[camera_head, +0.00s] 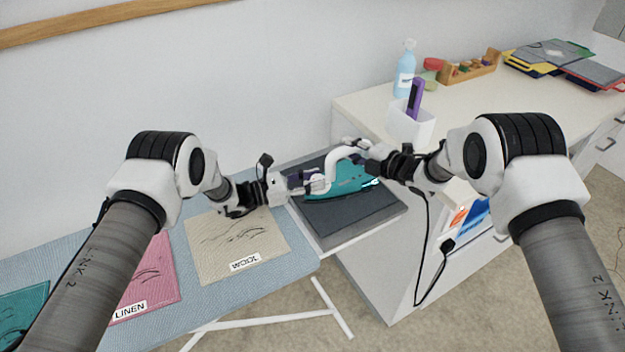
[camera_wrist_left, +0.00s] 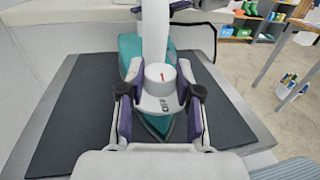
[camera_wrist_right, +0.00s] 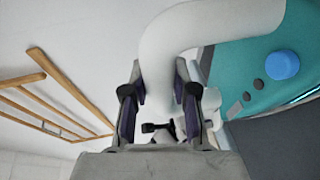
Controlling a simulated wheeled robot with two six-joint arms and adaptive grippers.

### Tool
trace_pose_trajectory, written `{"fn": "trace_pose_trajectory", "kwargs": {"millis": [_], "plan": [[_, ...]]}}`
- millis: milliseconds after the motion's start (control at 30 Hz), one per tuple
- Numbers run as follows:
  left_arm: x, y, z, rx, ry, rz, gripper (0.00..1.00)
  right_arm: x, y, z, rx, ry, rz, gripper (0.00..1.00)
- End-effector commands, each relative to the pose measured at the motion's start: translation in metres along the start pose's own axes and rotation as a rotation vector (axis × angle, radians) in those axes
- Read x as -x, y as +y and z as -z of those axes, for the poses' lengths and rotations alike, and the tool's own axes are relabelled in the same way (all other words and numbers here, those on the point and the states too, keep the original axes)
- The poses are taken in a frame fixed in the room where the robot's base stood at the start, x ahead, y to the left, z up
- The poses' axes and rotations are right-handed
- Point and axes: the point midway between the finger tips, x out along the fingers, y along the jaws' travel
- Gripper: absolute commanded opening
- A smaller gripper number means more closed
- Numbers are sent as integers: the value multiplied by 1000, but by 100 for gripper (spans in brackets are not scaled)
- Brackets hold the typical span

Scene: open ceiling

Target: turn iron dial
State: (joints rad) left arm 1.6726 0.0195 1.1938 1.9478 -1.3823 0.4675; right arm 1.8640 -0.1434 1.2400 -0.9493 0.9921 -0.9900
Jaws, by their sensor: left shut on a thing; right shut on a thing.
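The iron (camera_head: 350,177) has a teal body and a thick white curved handle (camera_head: 340,156). It rests on a dark pad (camera_head: 325,215) on the ironing board. The iron dial (camera_wrist_left: 160,76) is a white round knob with a short red mark, nearly upright in the left wrist view. My left gripper (camera_head: 315,186) is shut on the dial, its purple-lined fingers on either side of it. My right gripper (camera_head: 357,151) is shut on the handle, which passes between its fingers in the right wrist view (camera_wrist_right: 165,90). The dial's far side is hidden.
Fabric patches labelled WOOL (camera_head: 238,247) and LINEN (camera_head: 150,280) lie on the blue board cover (camera_head: 300,262). A black cable hangs beside the board.

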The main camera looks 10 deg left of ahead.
Motion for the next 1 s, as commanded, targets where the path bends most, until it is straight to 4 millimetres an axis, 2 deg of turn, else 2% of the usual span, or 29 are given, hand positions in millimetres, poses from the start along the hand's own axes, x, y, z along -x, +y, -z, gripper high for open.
{"fn": "trace_pose_trajectory", "kwargs": {"millis": [400,900,933,967,1000], "plan": [[-2,5,0,-5,2,318,0,0,0,1,1,3,0,0],[-1,4,0,-1,10,378,0,-1,-1,2,0,3,1,0],[-1,4,0,-1,10,378,44,-1,-1,2,0,3,1,0],[-1,4,0,-1,10,378,55,-1,-1,2,0,3,1,0],[-1,4,0,-1,10,378,60,-1,-1,2,0,3,1,0]]}}
